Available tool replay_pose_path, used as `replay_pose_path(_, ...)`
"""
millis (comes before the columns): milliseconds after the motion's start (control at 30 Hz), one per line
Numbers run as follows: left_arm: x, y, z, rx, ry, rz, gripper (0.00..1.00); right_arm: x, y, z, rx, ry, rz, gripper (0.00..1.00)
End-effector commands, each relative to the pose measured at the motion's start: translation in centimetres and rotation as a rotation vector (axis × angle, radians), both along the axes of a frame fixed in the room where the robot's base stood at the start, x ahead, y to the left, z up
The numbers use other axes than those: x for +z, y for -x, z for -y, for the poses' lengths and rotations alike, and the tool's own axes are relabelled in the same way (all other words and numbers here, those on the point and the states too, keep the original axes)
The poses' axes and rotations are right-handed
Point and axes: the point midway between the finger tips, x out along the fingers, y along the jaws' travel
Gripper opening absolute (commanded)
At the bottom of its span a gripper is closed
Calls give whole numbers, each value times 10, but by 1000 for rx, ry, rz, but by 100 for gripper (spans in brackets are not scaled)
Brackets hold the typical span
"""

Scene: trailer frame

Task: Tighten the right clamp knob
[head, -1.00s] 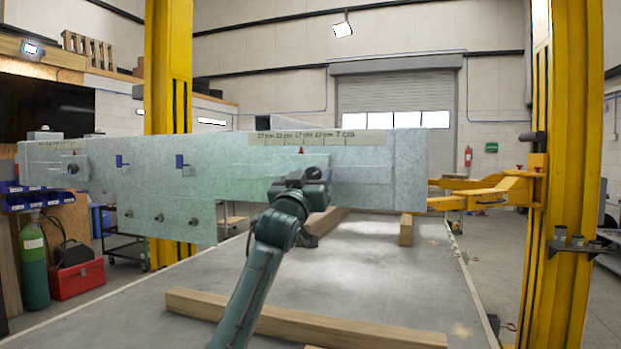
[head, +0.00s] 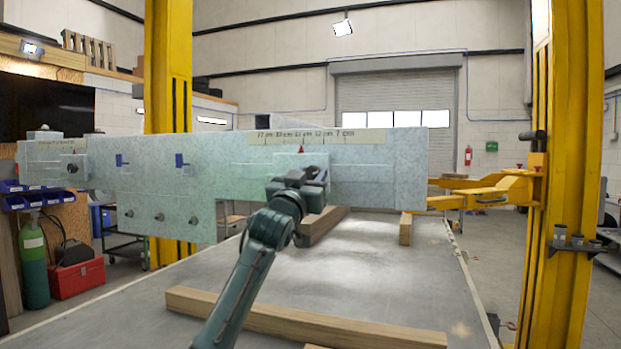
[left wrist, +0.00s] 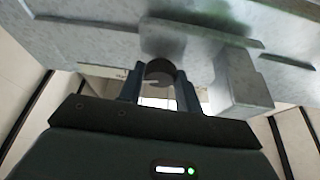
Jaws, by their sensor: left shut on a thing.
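A grey galvanized frame beam (head: 215,172) spans the head view. The right clamp knob, small, dark and round, shows in the left wrist view (left wrist: 160,71) between the two fingers. My left gripper (left wrist: 160,88) is shut on this knob, with one finger on each side. In the head view my left gripper (head: 303,178) is up against the beam's front face, below a red pointer (head: 301,149) and a scale strip (head: 365,135); it mostly hides the knob there. The left clamp knob (head: 72,168) is at the beam's far left. My right gripper is not in view.
A grey table-like bed (head: 370,270) lies below, with a long wooden block (head: 300,322) across its front and shorter blocks (head: 405,229) behind. Yellow lift posts (head: 565,150) stand on both sides. A grey metal block (left wrist: 240,80) sits close right of the gripper in the wrist view.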

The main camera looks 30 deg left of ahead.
Motion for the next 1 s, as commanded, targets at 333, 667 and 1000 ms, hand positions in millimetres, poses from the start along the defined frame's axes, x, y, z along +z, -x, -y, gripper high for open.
replay_pose_path(333, 1, 1, -4, 4, -302, -72, 11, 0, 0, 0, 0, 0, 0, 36)
replay_pose_path(667, 2, 1, -5, 5, -605, -146, 11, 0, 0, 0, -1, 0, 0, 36)
replay_pose_path(1000, 4, 2, -6, 3, -914, -222, 11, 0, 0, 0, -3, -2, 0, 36)
